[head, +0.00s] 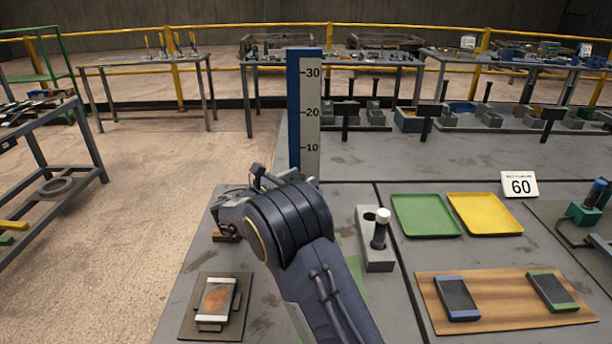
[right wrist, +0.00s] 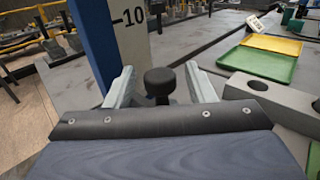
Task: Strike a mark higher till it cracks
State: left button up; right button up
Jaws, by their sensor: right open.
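A tall height scale (head: 311,110) with a blue edge and marks 10, 20 and 30 stands upright at the bench's middle. It also shows in the right wrist view (right wrist: 126,45). My right gripper (head: 276,178) is low in front of the scale, its arm hiding much of the bench there. In the right wrist view the right gripper (right wrist: 158,75) is open, its two fingers on either side of a black round knob (right wrist: 159,82). Contact with the knob cannot be told. My left gripper is not in view.
A grey block (head: 376,262) holds a white-topped dark cylinder (head: 380,230). A framed plate with an orange-brown patch (head: 217,299) lies at front left. Green (head: 426,231) and yellow (head: 484,226) trays, a card reading 60 (head: 520,185) and a wooden board (head: 497,315) with two dark plates are right.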

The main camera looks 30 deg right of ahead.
jog(key=shift+x, duration=1.15)
grip_shut()
